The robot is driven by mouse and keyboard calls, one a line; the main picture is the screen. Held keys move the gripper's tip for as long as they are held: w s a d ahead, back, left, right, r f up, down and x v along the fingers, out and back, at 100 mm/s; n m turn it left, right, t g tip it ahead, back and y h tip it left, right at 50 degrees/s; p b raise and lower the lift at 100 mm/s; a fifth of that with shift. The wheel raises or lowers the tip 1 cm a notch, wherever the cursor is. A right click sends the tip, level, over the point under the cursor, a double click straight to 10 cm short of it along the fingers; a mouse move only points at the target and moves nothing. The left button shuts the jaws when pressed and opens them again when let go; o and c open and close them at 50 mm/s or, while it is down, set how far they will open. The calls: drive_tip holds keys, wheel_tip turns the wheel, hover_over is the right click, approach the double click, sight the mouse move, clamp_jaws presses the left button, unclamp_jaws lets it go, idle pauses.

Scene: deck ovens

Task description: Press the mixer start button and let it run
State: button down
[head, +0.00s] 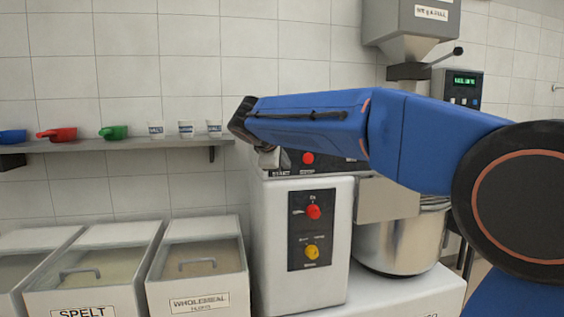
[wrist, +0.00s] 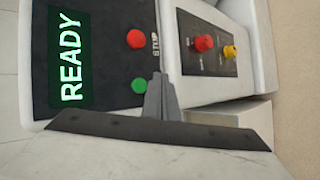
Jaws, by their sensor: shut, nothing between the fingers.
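The mixer (head: 298,230) is a white housing with a steel bowl (head: 395,240) at its right. Its top control panel (wrist: 95,40) fills the upper left of the wrist view, turned sideways, with a lit green display (wrist: 71,58) reading READY. A green button (wrist: 138,86) and a red button (wrist: 136,39) marked STOP sit beside the display. In the head view, the red button (head: 308,158) shows, with a START label below my arm. My gripper (wrist: 157,76) is shut and empty, its tips just beside the green button; I cannot tell whether they touch anything.
A lower front panel has a red knob (head: 313,212) and a yellow knob (head: 312,252). Flour bins (head: 197,290) stand at the left, below a shelf (head: 100,146) with scoops and cups. A hopper (head: 410,28) hangs above my arm at the right.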

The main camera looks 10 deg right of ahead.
drive_tip(key=shift+w, duration=1.45)
drive_tip(key=shift+w, duration=0.1)
idle(0.9)
drive_tip(key=shift+w, duration=0.3)
drive_tip(key=shift+w, duration=0.45)
idle(0.8)
idle(0.3)
drive_tip(key=shift+s, duration=0.9)
drive_tip(key=s, duration=0.5)
